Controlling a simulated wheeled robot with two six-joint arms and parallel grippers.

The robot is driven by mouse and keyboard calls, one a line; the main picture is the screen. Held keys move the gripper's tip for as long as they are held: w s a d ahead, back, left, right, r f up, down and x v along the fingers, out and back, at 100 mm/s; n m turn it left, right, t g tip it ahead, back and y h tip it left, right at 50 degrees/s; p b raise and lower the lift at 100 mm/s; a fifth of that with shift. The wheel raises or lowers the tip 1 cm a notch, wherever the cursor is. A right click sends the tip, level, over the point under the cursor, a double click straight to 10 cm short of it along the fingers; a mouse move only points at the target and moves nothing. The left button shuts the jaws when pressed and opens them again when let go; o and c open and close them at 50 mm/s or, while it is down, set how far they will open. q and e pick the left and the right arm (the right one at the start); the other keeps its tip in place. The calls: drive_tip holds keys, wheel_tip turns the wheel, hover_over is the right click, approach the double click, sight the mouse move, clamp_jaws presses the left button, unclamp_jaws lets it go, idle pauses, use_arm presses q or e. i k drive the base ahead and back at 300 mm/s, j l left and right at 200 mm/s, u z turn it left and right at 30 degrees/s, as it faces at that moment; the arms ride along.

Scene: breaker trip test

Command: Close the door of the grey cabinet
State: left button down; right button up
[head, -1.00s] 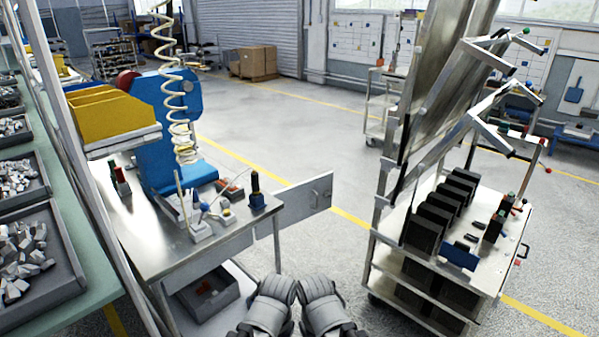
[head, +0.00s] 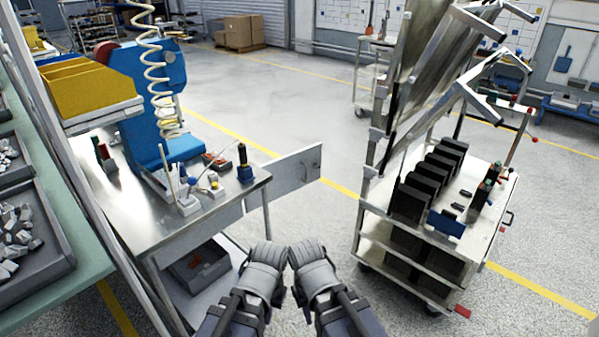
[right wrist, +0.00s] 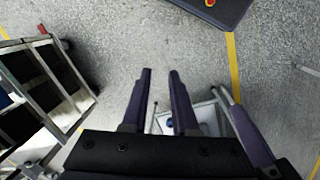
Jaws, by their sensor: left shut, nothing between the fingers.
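The grey cabinet's door (head: 287,180) is a flat light-grey panel with a small handle near its right edge. In the head view it stands open, sticking out to the right from the metal bench (head: 215,212). The cabinet's inside is hidden. My left gripper (head: 270,250) is shut and empty, below the door in the picture and apart from it. My right gripper (head: 309,250) is close beside it, also apart from the door. In the right wrist view, the right gripper's two dark fingers (right wrist: 159,72) stand apart with only floor between them.
A metal trolley (head: 408,268) with black boxes stands on the right. The bench carries a blue machine (head: 150,110) and small tools; a grey bin (head: 200,268) sits on its lower shelf. Open floor (head: 290,110) lies beyond the door.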

sight(293, 171)
drive_tip(key=i+z, duration=0.3)
drive_tip(key=i, duration=1.7)
